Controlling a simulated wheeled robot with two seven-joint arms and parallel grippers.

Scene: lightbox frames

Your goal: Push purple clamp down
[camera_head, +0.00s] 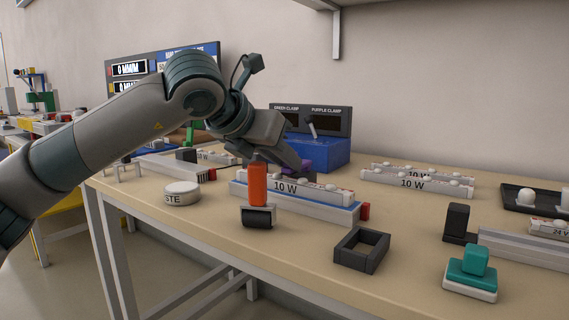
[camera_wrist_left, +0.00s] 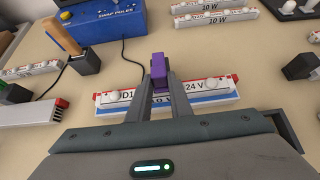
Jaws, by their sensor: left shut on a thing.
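The purple clamp (camera_wrist_left: 158,72) stands between the fingertips of my left gripper (camera_wrist_left: 162,82) in the left wrist view, and the fingers are shut on it. It is just above the far edge of a white light strip marked 24 V (camera_wrist_left: 205,88). In the head view, my left gripper (camera_head: 285,158) points down and right, with a bit of purple (camera_head: 298,166) showing under it. The clamp's lower end is hidden, so I cannot tell how far down it sits. My right gripper is not in view.
An orange handle (camera_head: 259,185) stands upright over a black holder (camera_head: 259,216). A 10 W strip (camera_head: 300,189) lies close by on a blue and white base. A blue box (camera_head: 325,153) stands behind. An open black square frame (camera_head: 361,249) lies at the table's front.

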